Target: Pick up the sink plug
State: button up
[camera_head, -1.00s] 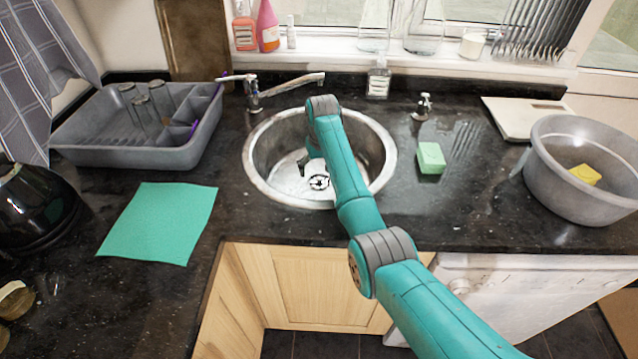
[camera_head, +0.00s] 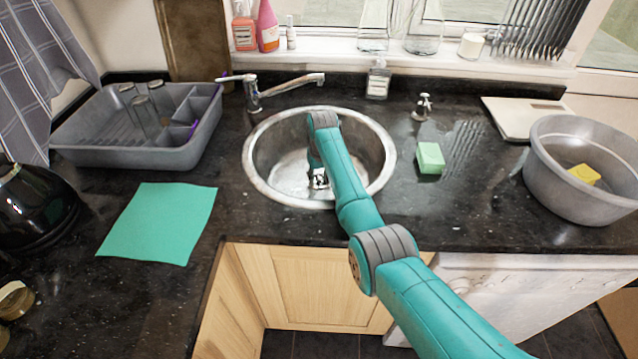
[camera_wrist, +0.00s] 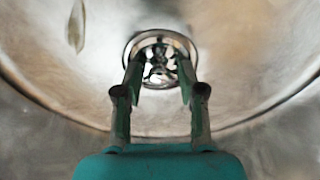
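The sink plug (camera_wrist: 158,50) appears to be the round, shiny metal strainer piece in the drain at the bottom of the basin, with a bright rim and dark openings. My gripper (camera_wrist: 160,68) is open in the wrist view. Its two fingers point down at the plug, with one tip over the left side of the rim and one over the right. I cannot tell whether the tips touch it. In the head view, my arm reaches down into the round steel sink (camera_head: 256,180), and my gripper (camera_head: 319,178) largely covers the drain.
A tap (camera_head: 285,86) stands behind the sink. A green sponge (camera_head: 430,158) lies to its right, near a grey tub (camera_head: 560,185). A grey dish rack (camera_head: 90,148) and a teal cloth (camera_head: 158,225) are on the left. A leaf-shaped mark (camera_wrist: 76,26) shows on the basin.

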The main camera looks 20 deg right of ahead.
aim_at(319, 178)
jog(key=shift+s+f, duration=0.15)
jog(key=shift+f, duration=0.1)
grip_shut()
jog(key=shift+f, duration=0.1)
notch_tip(319, 178, up, 10)
jog(key=shift+r, duration=0.2)
